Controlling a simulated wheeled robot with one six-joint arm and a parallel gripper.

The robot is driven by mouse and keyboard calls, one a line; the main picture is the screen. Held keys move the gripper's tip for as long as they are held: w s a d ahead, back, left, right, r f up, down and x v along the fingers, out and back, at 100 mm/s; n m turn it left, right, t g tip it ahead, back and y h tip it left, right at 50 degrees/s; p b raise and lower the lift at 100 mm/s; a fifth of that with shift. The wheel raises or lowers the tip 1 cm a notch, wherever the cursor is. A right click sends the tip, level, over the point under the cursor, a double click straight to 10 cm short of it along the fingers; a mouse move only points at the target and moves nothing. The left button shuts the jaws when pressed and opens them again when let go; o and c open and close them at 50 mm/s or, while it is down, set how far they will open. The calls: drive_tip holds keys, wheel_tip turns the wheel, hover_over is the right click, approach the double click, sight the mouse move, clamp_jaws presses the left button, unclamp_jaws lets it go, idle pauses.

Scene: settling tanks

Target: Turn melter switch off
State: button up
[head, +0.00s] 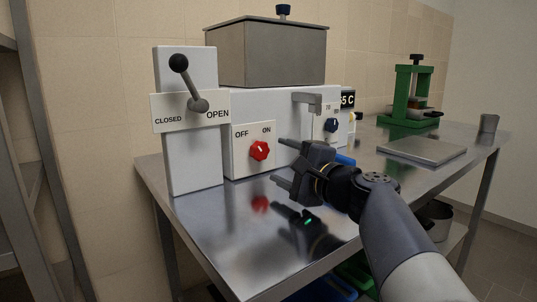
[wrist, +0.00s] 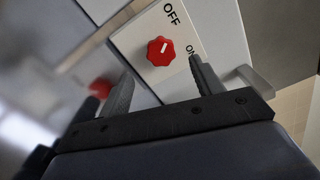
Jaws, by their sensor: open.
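The melter switch is a red knob (head: 260,151) on a white plate marked OFF at left and ON at right, on the front of the white melter (head: 231,104). The knob also shows in the wrist view (wrist: 160,51), with a short white pointer mark; I cannot tell for sure which label it points to. My gripper (head: 277,160) is open and empty, just right of the knob in the head view, its fingers directed at the panel. In the wrist view the knob appears ahead, between and beyond the fingertips (wrist: 161,71), apart from them.
A lever (head: 187,80) with a black ball and CLOSED/OPEN label stands left of the knob. A green press (head: 409,94) stands farther right. The steel table (head: 215,222) in front is clear.

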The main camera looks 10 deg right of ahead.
sight(261, 152)
drive_tip(key=shift+v, duration=1.55)
drive_tip(key=shift+w, duration=0.1)
drive_tip(key=b+x, duration=0.1)
drive_tip(key=x, duration=0.9)
drive_tip(key=shift+w+a, duration=0.2)
drive_tip(key=shift+w, duration=0.1)
drive_tip(key=shift+p, duration=0.3)
